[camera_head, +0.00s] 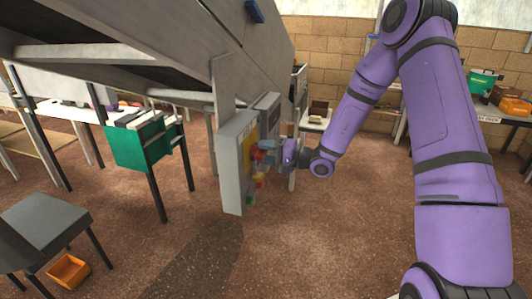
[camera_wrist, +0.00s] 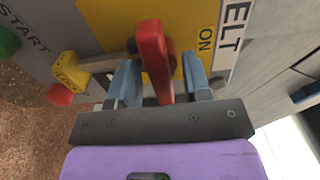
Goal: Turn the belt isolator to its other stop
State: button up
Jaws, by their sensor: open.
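The belt isolator is a red handle (camera_wrist: 154,55) on a yellow plate (camera_wrist: 198,14) in the wrist view. The letters ON stand to its right, and a label with the letters ELT is further right. My gripper (camera_wrist: 162,85) is open, with one blue finger on each side of the red handle. I cannot tell whether either finger touches it. In the head view my gripper (camera_head: 270,150) is at the front of the grey control box (camera_head: 233,165), over its yellow plate (camera_head: 248,149). The handle is mostly hidden there.
A yellow tag (camera_wrist: 68,72) and a red part (camera_wrist: 60,95) sit left of the handle, with a green START button (camera_wrist: 8,42) beyond. A sloping grey conveyor (camera_head: 150,45) hangs above the box. The floor right of the box is clear.

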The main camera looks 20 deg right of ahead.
jog(key=c, duration=0.8)
jog(key=shift+m, duration=0.3)
jog(key=m, duration=1.3)
jog(key=shift+m, duration=2.1)
